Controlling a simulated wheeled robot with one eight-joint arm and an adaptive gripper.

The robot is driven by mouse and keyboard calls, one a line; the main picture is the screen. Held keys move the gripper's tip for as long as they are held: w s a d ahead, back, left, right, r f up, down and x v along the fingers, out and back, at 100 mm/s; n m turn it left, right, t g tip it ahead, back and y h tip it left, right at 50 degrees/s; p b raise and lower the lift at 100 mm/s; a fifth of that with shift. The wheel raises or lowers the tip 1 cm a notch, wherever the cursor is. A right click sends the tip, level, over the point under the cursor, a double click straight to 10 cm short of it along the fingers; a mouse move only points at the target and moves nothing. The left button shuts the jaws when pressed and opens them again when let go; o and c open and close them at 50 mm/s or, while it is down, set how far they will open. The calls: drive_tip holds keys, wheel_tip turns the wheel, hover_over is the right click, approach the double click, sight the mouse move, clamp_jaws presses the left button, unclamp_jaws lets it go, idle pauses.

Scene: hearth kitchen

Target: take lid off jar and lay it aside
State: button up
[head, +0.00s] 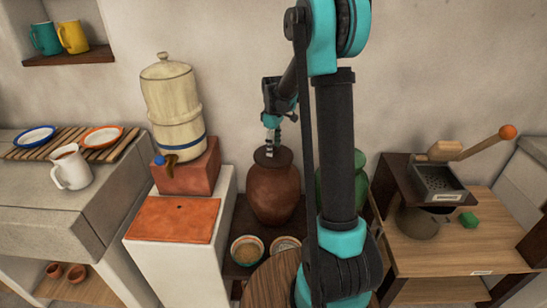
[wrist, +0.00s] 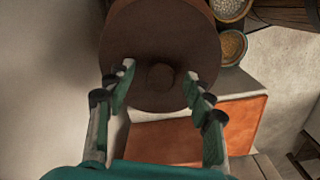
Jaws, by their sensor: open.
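A brown clay jar (head: 273,195) stands upright on a dark low shelf against the wall. Its dark round lid (wrist: 150,35) sits on top and fills the upper middle of the wrist view, with a round knob (wrist: 161,77) at its centre. My gripper (wrist: 158,72) is open, with one finger on each side of the knob and a gap on both sides. In the head view my gripper (head: 271,148) points down at the lid from above; how high it is over the lid is hard to tell.
A green jar (head: 360,180) stands right of the brown jar, partly behind my arm. A cream water dispenser (head: 173,105) stands on a brick block at left. An orange tile (head: 175,219) tops a white stand. Two bowls (head: 247,250) (head: 285,246) sit in front. A grinder (head: 438,182) stands right.

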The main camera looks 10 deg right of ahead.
drive_tip(key=shift+f, duration=0.55)
clamp_jaws()
drive_tip(key=shift+r, duration=0.2)
